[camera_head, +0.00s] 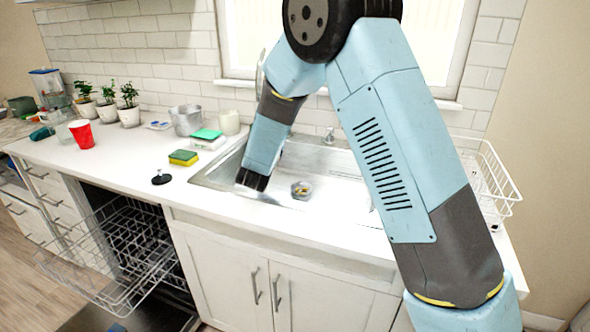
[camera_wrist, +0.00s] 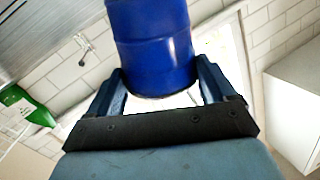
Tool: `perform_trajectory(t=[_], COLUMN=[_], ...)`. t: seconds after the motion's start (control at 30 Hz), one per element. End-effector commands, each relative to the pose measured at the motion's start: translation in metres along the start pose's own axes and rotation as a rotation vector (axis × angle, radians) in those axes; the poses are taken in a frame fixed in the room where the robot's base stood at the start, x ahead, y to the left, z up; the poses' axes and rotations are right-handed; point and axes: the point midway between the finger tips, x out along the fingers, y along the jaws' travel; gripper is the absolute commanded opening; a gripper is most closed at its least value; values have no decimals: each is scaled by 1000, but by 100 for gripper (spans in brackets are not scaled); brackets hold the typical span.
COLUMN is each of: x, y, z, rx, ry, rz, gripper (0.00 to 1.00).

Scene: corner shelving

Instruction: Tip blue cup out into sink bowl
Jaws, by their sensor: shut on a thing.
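The blue cup (camera_wrist: 152,40) fills the upper middle of the wrist view. My gripper (camera_wrist: 160,72) is shut on it, with one finger on each side. The cup's opening and contents are hidden. In the head view my gripper (camera_head: 252,181) points down over the left part of the steel sink (camera_head: 211,177), and I cannot make out the cup there. In the sink basin, right of my gripper, is a small grey round dish or drain (camera_head: 301,189) with something yellowish in it.
A faucet (camera_head: 329,136) stands behind the sink and a white wire rack (camera_head: 490,185) to its right. Left on the counter are a yellow-green sponge (camera_head: 183,158), a black stopper (camera_head: 161,178), a metal pot (camera_head: 186,120) and a red cup (camera_head: 82,134). The dishwasher rack (camera_head: 125,255) is pulled out.

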Motion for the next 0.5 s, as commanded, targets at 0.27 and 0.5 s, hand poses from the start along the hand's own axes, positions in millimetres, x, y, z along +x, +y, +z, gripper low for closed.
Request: perform_trajectory(t=[0.27,0.5], x=[5,10], y=[23,48], z=[1,19], rx=[175,327], ry=[-36,-69], rz=[2,2], gripper=[35,35])
